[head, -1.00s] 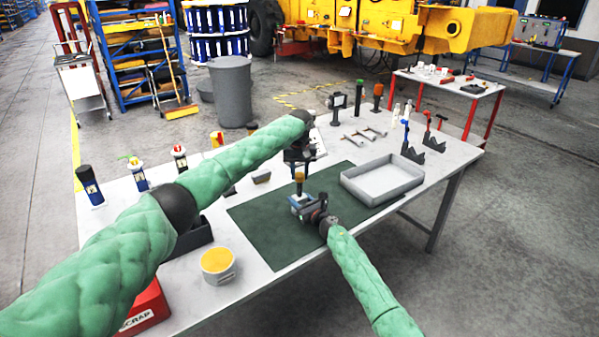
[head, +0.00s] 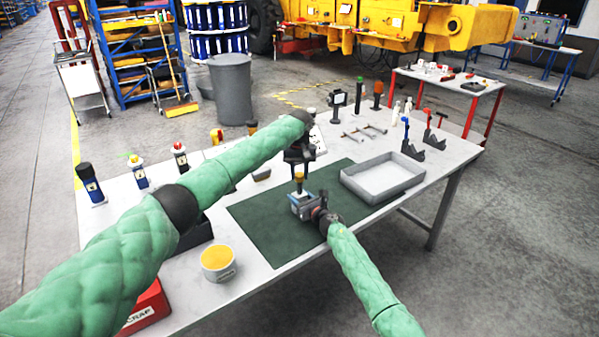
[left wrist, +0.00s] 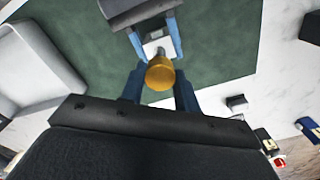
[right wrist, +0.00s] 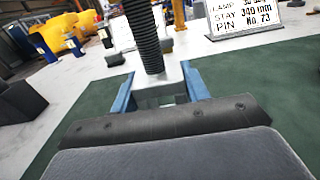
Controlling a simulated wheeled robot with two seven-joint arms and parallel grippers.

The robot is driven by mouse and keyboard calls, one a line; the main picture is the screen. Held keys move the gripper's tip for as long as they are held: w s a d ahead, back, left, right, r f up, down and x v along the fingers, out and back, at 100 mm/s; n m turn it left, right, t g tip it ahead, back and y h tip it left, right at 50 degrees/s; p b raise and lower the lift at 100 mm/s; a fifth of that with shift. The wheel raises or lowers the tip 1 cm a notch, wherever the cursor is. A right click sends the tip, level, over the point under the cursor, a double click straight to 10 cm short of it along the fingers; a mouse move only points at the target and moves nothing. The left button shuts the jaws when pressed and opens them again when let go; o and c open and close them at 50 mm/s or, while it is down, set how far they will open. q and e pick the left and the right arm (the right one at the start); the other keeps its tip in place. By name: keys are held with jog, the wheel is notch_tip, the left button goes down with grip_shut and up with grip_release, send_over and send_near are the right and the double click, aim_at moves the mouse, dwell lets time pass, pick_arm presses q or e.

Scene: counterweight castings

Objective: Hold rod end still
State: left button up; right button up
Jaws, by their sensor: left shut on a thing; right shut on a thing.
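A grey metal rod end (right wrist: 158,88) sits between the blue fingers of my right gripper (right wrist: 158,92), which is shut on it. A dark threaded rod (right wrist: 145,35) rises from it in the right wrist view. In the left wrist view an orange-yellow cylindrical piece (left wrist: 160,73) is between the blue fingers of my left gripper (left wrist: 158,78), which is shut on it. It also shows in the head view (head: 299,177), above my right gripper (head: 302,205). The left gripper points down from above; its fingers are mostly hidden in the head view.
The work is over a dark green mat (head: 270,235) on a white table. A grey tray (head: 383,180) stands to the right. A yellow-topped tub (head: 218,264) is at front left. A sign (right wrist: 243,14) and several bottles stand farther back.

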pick_arm(q)
jog(key=shift+f, duration=0.1)
jog(key=m, duration=0.5)
jog(key=shift+m, duration=0.4)
jog(key=m, duration=1)
jog(key=shift+w+a+m, duration=0.1)
jog(key=shift+m, duration=0.3)
jog(key=m, duration=0.6)
jog(key=shift+m, duration=0.4)
jog(key=m, duration=0.4)
jog(key=shift+w+a, duration=0.1)
jog(key=m, duration=1.3)
jog(key=shift+m, duration=0.3)
